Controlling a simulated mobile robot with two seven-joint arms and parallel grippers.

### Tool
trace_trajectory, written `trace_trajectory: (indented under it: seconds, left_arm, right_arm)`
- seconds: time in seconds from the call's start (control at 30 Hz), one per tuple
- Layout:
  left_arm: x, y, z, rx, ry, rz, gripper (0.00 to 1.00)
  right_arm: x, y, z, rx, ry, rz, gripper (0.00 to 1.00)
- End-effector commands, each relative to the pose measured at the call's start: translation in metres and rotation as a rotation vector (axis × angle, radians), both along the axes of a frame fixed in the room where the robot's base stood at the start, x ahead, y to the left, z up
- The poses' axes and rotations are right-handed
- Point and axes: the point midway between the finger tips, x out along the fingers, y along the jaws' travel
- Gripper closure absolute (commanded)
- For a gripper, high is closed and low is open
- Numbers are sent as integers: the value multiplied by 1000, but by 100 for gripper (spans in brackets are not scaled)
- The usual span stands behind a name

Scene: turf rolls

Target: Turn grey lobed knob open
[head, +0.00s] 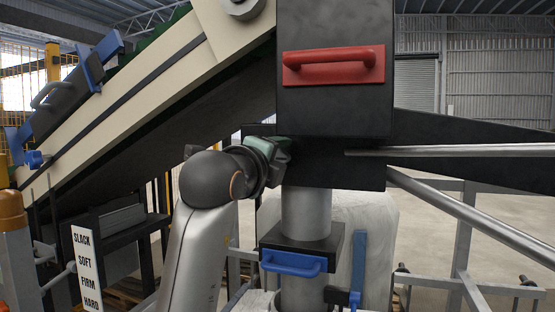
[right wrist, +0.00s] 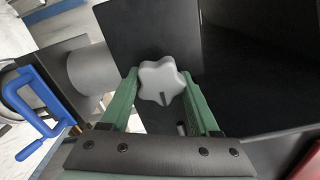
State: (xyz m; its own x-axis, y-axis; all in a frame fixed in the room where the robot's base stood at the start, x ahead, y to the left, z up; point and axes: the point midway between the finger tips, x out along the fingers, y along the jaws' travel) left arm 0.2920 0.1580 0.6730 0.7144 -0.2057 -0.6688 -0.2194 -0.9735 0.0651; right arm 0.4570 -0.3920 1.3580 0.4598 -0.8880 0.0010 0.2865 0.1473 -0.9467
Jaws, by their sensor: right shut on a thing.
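The grey lobed knob (right wrist: 161,80) shows in the right wrist view, between the two green fingers of my right gripper (right wrist: 163,90). The gripper is shut on it. A short dark mark is on the knob's lower part. In the head view my right gripper (head: 268,150) is at the left side of the black housing (head: 335,110), above the grey pipe. The knob is hidden there behind the gripper and wrist. My left gripper is not in view.
A red handle (head: 333,64) is on the housing above. A blue handle (head: 293,263) is on the black block around the pipe (head: 306,213). A cream conveyor frame (head: 130,95) slopes at left. Steel rails (head: 470,150) run at right. A SLACK-SOFT-FIRM-HARD sign (head: 86,268) stands lower left.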

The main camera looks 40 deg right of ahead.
Motion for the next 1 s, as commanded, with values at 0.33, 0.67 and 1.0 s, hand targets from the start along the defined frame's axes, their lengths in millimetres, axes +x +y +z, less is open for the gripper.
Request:
trace_trajectory:
  seconds: [0.33,0.67,1.0]
  left_arm:
    - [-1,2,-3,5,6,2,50]
    - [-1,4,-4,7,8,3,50]
    - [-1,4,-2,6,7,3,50]
  right_arm:
    - [0,0,-1,5,-1,-1,20]
    - [0,0,1,0,-2,1,8]
    - [0,0,3,-16,21,1,8]
